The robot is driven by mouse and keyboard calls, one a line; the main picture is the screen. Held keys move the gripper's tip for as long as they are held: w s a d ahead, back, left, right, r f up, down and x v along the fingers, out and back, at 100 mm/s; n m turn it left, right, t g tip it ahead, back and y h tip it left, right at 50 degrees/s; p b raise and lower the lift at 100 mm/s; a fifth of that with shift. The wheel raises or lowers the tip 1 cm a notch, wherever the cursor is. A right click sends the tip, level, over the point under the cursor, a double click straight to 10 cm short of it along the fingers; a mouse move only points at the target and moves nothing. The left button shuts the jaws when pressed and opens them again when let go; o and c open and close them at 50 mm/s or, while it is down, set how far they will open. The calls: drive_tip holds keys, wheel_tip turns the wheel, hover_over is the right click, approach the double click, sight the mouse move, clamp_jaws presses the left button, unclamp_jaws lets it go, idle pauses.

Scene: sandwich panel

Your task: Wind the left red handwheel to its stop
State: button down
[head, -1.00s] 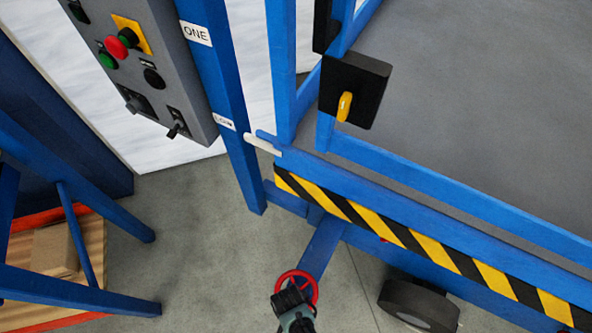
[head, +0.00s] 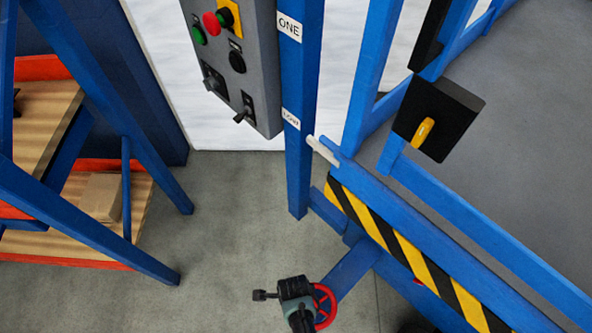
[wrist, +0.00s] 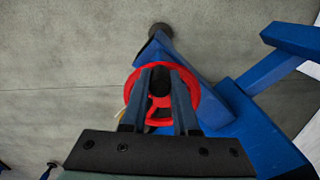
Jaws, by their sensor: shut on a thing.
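The red handwheel (head: 325,307) sits at the end of a blue outrigger leg (head: 349,270) low by the lift's corner. In the wrist view its red rim (wrist: 194,88) rings my gripper's two fingers. My gripper (wrist: 161,78) is shut on the handwheel; its fingers reach inside the rim over the middle, with a red spoke (wrist: 160,102) showing between them. The exact contact at the fingertips is hard to see. In the head view my wrist covers the wheel's left side and the fingertips are hidden.
A blue rack with wooden shelves and a cardboard box (head: 101,197) stands at the left. A grey control panel (head: 240,65) hangs above on a blue post (head: 298,120). A striped rail (head: 400,250) borders the lift at right. Grey floor (head: 220,230) is open between rack and wheel.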

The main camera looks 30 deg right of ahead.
drive_tip(key=m, duration=0.1)
drive_tip(key=w+d+m, duration=0.1)
drive_tip(key=m, duration=0.2)
drive_tip(key=shift+w+d+m+b, duration=0.25)
drive_tip(key=shift+w+m+b, duration=0.05)
drive_tip(key=shift+w+b, duration=0.1)
drive_tip(key=shift+w+d+m, duration=0.2)
drive_tip(key=shift+d+m, duration=0.3)
drive_tip(key=shift+m, duration=0.7)
drive_tip(key=shift+w+d+m, duration=0.2)
drive_tip(key=shift+d+m, duration=0.3)
drive_tip(key=shift+m, duration=0.7)
drive_tip(key=c, duration=0.7)
unclamp_jaws()
drive_tip(key=shift+r, duration=0.1)
wheel_tip(320, 180, up, 13)
drive_tip(key=shift+f+p, duration=0.15)
drive_tip(key=shift+p, duration=1.05)
